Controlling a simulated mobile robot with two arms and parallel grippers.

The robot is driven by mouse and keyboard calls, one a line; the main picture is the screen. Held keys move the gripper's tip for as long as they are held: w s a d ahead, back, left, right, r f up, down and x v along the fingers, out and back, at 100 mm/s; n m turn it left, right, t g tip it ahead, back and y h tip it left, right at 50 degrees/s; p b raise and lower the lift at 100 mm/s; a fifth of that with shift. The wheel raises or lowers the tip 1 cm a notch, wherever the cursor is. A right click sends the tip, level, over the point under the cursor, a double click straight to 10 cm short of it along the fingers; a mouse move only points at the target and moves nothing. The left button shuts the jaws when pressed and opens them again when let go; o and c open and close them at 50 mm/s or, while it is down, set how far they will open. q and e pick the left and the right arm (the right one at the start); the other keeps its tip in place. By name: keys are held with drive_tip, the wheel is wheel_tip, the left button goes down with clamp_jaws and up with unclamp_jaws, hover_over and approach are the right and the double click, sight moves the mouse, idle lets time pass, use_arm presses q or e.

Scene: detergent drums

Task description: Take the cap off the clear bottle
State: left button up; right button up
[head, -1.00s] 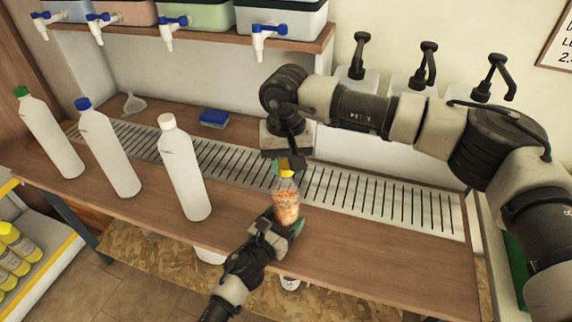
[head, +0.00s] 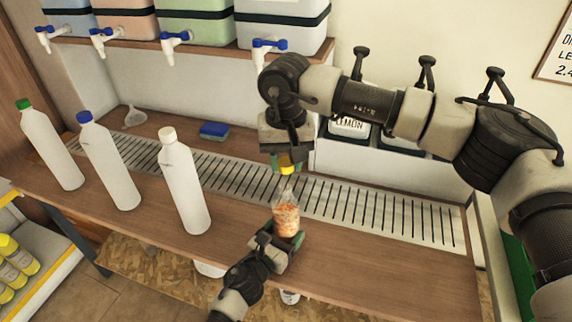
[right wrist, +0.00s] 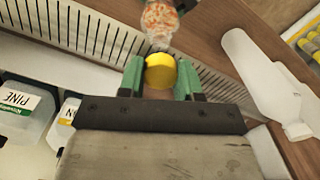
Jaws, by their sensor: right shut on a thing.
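The clear bottle (head: 286,218), with orange-and-white contents, is upright near the counter's front edge, its narrow neck bare. It also shows in the right wrist view (right wrist: 160,22). My left gripper (head: 284,245) is closed around its lower part; one green fingertip shows at its right side and the other is hidden. My right gripper (head: 286,168) is above the bottle, shut on the yellow cap (right wrist: 160,72). The cap is between the green fingertips and slightly above the bottle's mouth, apart from it in the head view.
White bottles with green (head: 50,148), blue (head: 108,160) and white caps (head: 184,182) stand left on the counter. A slotted drain grate (head: 370,215) runs behind. A blue sponge (head: 214,130) and funnel (head: 134,116) lie behind it. Pump containers (head: 348,128) stand back right.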

use_arm(q)
drive_tip(key=o, duration=1.8)
